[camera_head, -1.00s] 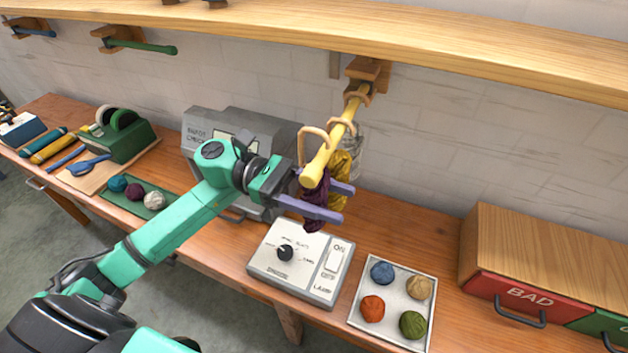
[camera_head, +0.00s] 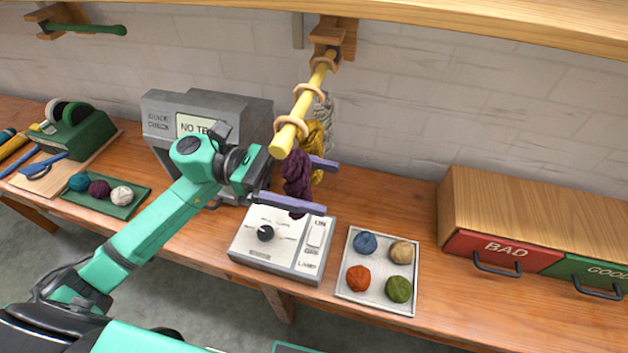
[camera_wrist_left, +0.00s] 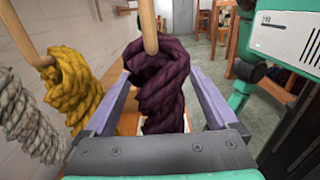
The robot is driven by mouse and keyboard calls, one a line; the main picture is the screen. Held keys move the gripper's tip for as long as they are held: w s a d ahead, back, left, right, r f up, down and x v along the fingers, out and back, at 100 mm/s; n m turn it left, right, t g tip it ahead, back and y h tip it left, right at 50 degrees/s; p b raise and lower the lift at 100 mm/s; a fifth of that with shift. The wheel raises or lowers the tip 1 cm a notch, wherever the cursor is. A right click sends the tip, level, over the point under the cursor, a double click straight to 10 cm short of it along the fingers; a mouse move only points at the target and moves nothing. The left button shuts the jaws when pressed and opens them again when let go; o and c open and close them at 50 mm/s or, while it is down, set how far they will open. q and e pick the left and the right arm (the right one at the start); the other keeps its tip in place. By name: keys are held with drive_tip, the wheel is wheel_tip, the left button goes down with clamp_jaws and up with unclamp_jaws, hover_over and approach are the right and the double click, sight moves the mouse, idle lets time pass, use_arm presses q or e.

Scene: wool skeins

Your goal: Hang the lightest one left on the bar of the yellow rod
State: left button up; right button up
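The yellow rod (camera_head: 303,104) juts from a wooden bracket under the shelf. Wooden rings sit around it. A dark purple skein (camera_head: 297,174) hangs from the ring nearest the rod's front end. A mustard skein (camera_head: 316,140) and a grey skein (camera_head: 324,110) hang farther back. My left gripper (camera_head: 308,184) is open, its fingers on either side of the purple skein. In the left wrist view the purple skein (camera_wrist_left: 160,85) stands between the spread fingers, its wooden ring above. The mustard skein (camera_wrist_left: 77,88) and grey skein (camera_wrist_left: 28,118) hang to the left. My right gripper is not in view.
A grey control box (camera_head: 280,245) and a white tray (camera_head: 345,283) with yarn balls stand below. The BAD drawer unit (camera_head: 530,205) is at right. A grey checking machine (camera_head: 160,110) stands behind my left arm. A green rod (camera_head: 95,29) is at upper left.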

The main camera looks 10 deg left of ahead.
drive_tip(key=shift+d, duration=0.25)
